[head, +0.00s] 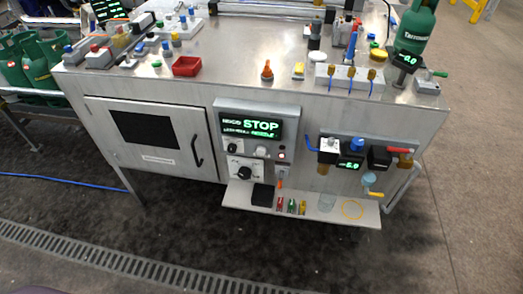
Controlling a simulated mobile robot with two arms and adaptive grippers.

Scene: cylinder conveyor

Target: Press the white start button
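A grey control panel (290,112) is on the front of the steel workstation. Its dark display (248,126) shows STOP in large green letters. Below the display is a small round whitish button (281,156), with a small reddish spot just above it. A pale square part (261,152) sits to the left of it. The labels are too small to read, so I cannot tell for sure which is the start button. A black rotary knob (244,173) is lower left on a white plate. Neither of my grippers is in view.
A small shelf (335,207) with several coloured small items juts out below the panel. Valves and a gauge (350,164) project at right. A cabinet door (150,138) is at left. The worktop (225,75) holds many small parts. Green cylinders (38,62) stand at far left.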

